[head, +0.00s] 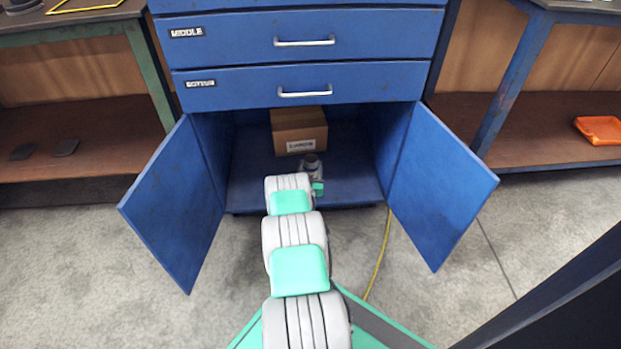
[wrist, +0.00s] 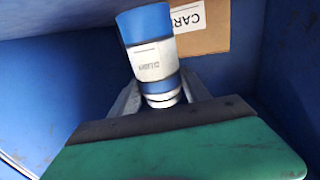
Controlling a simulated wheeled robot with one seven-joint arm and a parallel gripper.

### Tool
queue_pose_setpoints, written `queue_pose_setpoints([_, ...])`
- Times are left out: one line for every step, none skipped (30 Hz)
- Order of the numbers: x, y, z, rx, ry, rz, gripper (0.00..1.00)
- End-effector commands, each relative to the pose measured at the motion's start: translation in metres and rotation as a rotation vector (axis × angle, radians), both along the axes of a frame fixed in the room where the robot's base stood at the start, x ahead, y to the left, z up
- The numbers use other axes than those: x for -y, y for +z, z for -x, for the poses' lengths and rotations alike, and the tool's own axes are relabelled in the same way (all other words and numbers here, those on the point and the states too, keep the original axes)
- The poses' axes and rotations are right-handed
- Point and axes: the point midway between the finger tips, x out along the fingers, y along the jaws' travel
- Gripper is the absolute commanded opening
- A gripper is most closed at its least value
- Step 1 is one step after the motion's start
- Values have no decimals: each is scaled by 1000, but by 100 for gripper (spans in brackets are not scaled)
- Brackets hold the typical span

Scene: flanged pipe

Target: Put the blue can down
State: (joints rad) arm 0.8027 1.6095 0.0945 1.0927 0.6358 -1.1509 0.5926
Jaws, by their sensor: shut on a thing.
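The blue can (wrist: 150,52) has a white label band with small dark lettering, and it appears tilted in the wrist view. My gripper (wrist: 160,91) is shut on the can, with one pale finger on each side of its near end. In the head view my gripper (head: 312,168) reaches into the open lower compartment of the blue cabinet (head: 250,185). There the can cannot be made out clearly behind my wrist. Whether the can touches the cabinet floor cannot be told.
A cardboard box (head: 298,130) with a white label stands at the back of the compartment, behind my gripper; it also shows in the wrist view (wrist: 215,30). The left door (head: 175,200) and right door (head: 440,185) stand open. Cabinet floor right of my gripper looks clear.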

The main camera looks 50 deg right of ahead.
Motion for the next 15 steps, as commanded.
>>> queue_pose_setpoints([4,-11,-3,2,0,2,0])
queue_pose_setpoints([3,-18,-2,0,1,1,0])
queue_pose_setpoints([3,-26,-2,1,1,2,0])
queue_pose_setpoints([2,-32,-2,0,1,1,0])
queue_pose_setpoints([3,-34,-2,0,1,2,0])
queue_pose_setpoints([3,-35,-2,1,1,3,0])
queue_pose_setpoints([3,-34,-3,2,1,3,0])
queue_pose_setpoints([3,-32,-3,2,1,3,0])
queue_pose_setpoints([3,-32,-3,2,1,3,0])
queue_pose_setpoints([3,-32,-2,2,1,3,0])
queue_pose_setpoints([3,-32,-2,1,1,3,0])
queue_pose_setpoints([3,-32,-2,1,1,3,0])
queue_pose_setpoints([3,-32,-2,1,1,3,0])
queue_pose_setpoints([3,-33,-2,1,1,3,0])
queue_pose_setpoints([3,-35,-2,1,1,3,0])
